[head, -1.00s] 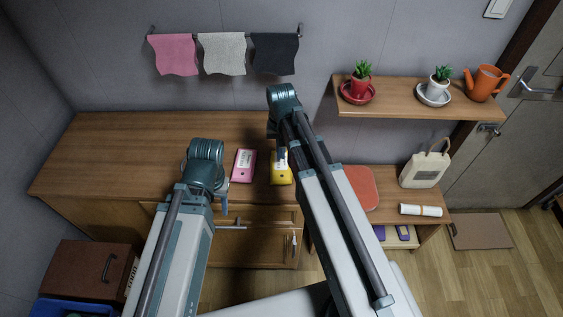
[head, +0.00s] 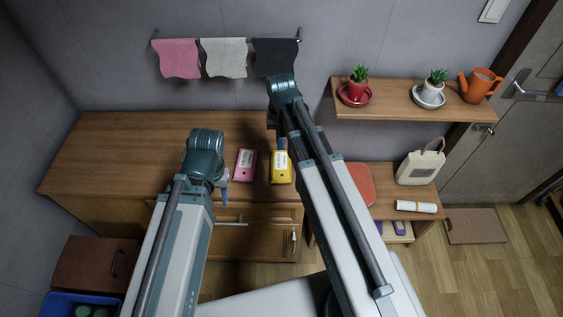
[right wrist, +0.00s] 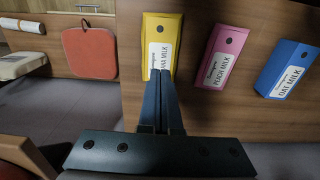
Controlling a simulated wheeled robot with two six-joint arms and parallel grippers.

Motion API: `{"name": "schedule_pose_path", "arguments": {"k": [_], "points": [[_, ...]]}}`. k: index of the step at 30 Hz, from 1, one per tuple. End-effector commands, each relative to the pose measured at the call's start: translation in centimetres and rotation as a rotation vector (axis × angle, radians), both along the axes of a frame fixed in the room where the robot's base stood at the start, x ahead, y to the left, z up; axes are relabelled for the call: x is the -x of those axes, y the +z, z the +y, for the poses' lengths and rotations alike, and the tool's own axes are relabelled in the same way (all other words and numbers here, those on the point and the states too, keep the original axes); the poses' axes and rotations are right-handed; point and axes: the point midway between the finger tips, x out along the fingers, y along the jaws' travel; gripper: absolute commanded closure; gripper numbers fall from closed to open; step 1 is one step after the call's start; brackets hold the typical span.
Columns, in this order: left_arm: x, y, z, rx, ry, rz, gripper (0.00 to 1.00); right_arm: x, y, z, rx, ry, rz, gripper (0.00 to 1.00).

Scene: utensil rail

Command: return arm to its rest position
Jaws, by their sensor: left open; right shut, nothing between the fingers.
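My right gripper (head: 282,144) is at the far end of the right arm, by the yellow carton (head: 281,168) on the wooden counter (head: 110,150). In the right wrist view its fingers (right wrist: 161,76) are together and empty, and their tips overlap the label of the yellow carton (right wrist: 162,30); I cannot tell whether they touch. My left gripper (head: 224,190) hangs near the counter's front edge, left of the pink carton (head: 245,165). It is open, mostly hidden by its own arm. A blue carton (right wrist: 291,68) shows in the right wrist view beside the pink one.
Pink, grey and black cloths (head: 275,57) hang on a wall rail above the counter. A shelf (head: 410,106) with two potted plants and an orange watering can (head: 480,85) is at right. Below it are a red board (head: 358,184) and a cream bag (head: 420,165). The counter's left part is clear.

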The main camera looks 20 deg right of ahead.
Motion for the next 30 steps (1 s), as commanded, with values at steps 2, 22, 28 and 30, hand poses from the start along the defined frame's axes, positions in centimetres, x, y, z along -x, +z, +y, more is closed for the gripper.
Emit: {"name": "schedule_pose_path", "arguments": {"k": [2,22,28,30], "points": [[0.0,0.0,0.0,0.000,0.000,0.000,0.50,0.0,-0.1,0.0,0.000,0.001,0.000,1.00],[0.0,-0.1,0.0,0.000,0.000,0.000,0.50,14.5,0.1,10.5,0.099,0.613,0.057,1.00],[0.0,-0.1,0.0,0.000,0.000,0.000,0.50,14.3,0.1,10.5,0.099,0.612,0.058,1.00],[0.0,0.0,0.0,0.000,0.000,0.000,0.50,14.3,0.1,10.5,0.099,0.612,0.058,1.00]]}}
